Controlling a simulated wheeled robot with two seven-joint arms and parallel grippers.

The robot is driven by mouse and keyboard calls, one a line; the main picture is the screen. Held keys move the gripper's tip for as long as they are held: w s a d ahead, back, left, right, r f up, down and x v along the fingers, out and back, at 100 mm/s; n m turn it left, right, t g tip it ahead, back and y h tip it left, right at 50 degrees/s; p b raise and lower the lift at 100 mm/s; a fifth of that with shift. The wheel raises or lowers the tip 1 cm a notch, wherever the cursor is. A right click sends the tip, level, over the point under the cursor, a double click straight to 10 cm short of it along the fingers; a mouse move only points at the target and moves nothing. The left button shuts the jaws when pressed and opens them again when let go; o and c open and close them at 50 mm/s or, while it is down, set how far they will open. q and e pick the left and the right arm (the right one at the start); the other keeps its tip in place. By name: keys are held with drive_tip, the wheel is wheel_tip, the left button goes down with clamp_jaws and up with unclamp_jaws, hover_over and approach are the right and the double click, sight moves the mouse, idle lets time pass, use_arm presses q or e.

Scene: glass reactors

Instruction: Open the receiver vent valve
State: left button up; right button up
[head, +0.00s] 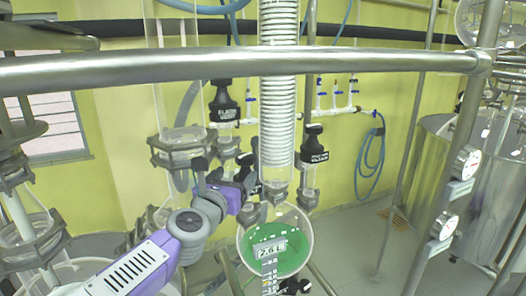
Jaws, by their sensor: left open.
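My left arm comes in from the lower left, and its left gripper (250,172) is in front of the glassware, left of the coiled condenser (277,110). A black valve handle with white lettering (224,103) is above and left of the gripper. A second black lettered handle (313,149) is right of the condenser, apart from the gripper. The lettering is too small to read surely, so I cannot tell which is the receiver vent valve. A round glass receiver (304,234) with green liquid hangs below. My right gripper is not in view.
A thick metal rail (200,66) crosses in front of the glassware. A steel post (455,160) with two gauges (466,162) stands at the right, before steel tanks (490,195). Glass flanges (180,150) crowd the gripper's left. A blue hose (372,165) hangs on the yellow wall.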

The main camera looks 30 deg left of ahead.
sight(242, 165)
use_arm(q)
drive_tip(key=shift+w+a+r, duration=0.15)
drive_tip(key=shift+w, duration=0.25)
drive_tip(key=shift+w+a+r, duration=0.1)
drive_tip(key=shift+w, duration=0.3)
drive_tip(key=shift+w+a+r, duration=0.1)
drive_tip(key=shift+w+r, duration=0.05)
drive_tip(key=shift+w, duration=0.1)
drive_tip(key=w, duration=0.4)
drive_tip(key=shift+w+a+f, duration=0.15)
drive_tip(key=shift+a+f, duration=0.1)
drive_tip(key=shift+a, duration=0.05)
drive_tip(key=shift+a+r, duration=0.1)
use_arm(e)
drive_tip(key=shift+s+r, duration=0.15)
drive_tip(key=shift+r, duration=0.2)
use_arm(q)
drive_tip(key=shift+w, duration=0.15)
drive_tip(key=shift+w, duration=0.1)
